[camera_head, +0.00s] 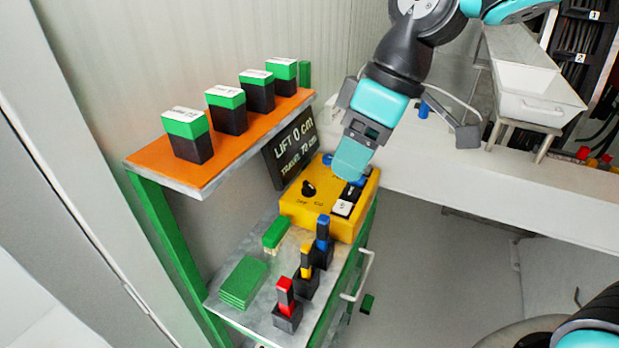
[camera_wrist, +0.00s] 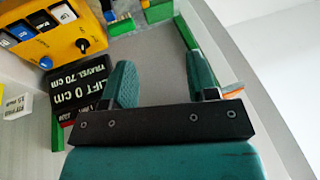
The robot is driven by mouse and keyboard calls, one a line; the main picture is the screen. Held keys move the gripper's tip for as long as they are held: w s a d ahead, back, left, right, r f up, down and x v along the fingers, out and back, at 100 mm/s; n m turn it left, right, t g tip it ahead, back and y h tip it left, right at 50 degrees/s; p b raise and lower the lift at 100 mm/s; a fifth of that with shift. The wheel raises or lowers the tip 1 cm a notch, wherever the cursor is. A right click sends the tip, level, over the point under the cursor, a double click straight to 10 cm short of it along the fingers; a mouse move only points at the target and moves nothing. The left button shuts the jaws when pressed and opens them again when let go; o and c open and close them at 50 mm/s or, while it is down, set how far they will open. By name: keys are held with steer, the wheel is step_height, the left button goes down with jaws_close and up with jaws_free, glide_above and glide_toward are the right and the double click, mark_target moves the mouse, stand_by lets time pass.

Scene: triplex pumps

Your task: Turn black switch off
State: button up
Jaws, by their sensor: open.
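A yellow control box (camera_head: 322,208) stands on the lower grey shelf. Its face carries a black rotary knob (camera_head: 308,188), a black rocker switch (camera_head: 350,191) and a white switch (camera_head: 342,208). The wrist view shows the box (camera_wrist: 60,42) at upper left, with the black knob (camera_wrist: 82,45), black rocker (camera_wrist: 40,19), white switch (camera_wrist: 63,13) and a blue switch (camera_wrist: 21,32). My gripper (camera_head: 352,160) is over the far edge of the box, partly hiding it. In the wrist view my gripper (camera_wrist: 160,66) is open, with nothing between its teal fingers. The rocker's position is unclear.
A black sign (camera_head: 290,147) stands behind the box. Red, yellow and blue plugs (camera_head: 305,262) stand in front, beside green plates (camera_head: 243,283). An orange shelf (camera_head: 150,160) with several green-black blocks is at left. A white table (camera_head: 480,175) lies at right.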

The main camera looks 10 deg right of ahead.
steer(key=w+d+f+n+p, duration=0.15)
steer(key=w+n, duration=0.35)
steer(key=w, duration=1.1)
steer(key=n+g+p, duration=0.1)
steer(key=n+p, duration=0.1)
steer(key=n, duration=0.5)
glide_toward(309, 184)
steer(key=p+x, duration=0.4)
steer(key=x, duration=0.5)
steer(key=shift+a+f, duration=0.1)
steer(key=c, duration=0.6)
steer(key=shift+c, duration=0.2)
